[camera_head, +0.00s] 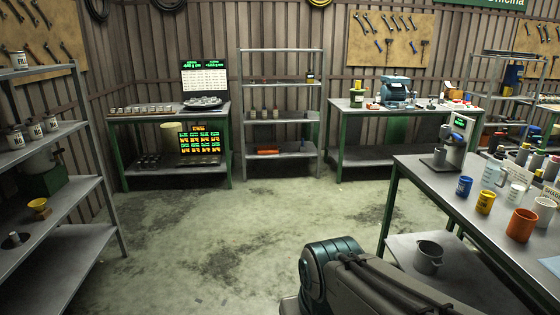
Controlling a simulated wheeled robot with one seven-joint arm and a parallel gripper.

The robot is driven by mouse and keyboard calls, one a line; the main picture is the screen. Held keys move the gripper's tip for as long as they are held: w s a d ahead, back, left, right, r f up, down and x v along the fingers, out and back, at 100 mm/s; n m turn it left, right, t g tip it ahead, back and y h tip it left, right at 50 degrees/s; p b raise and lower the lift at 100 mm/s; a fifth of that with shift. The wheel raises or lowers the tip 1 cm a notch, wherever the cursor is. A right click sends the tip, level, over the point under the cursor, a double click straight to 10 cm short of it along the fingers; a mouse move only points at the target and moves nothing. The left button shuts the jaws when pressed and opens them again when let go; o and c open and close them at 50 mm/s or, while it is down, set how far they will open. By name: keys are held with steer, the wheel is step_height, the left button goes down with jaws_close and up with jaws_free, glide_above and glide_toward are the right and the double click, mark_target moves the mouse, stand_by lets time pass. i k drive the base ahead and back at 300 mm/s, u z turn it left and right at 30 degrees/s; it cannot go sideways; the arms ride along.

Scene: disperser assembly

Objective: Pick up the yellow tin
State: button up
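A small yellow tin (485,202) stands upright on the workbench (432,178) at the right, near its front edge. It is between a blue tin (464,187) and a larger orange tin (521,225). Nothing touches the yellow tin that I can make out. My arm's teal joint and grey link show at the bottom middle, low and apart from the bench. My gripper is out of the picture.
A white tin (542,214), a glass jug (492,174) and a grey machine (449,145) share the bench. A grey bucket (428,257) stands on its lower shelf. A metal rack (62,240) is at the left. The middle floor (230,225) is clear.

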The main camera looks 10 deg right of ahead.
mark_target(485, 202)
steer(key=z, duration=0.15)
steer(key=i, duration=1.6)
steer(key=z, duration=1.15)
steer(key=i, duration=1.2)
steer(key=z, duration=1.2)
steer(key=i, duration=0.45)
steer(key=z, duration=0.25)
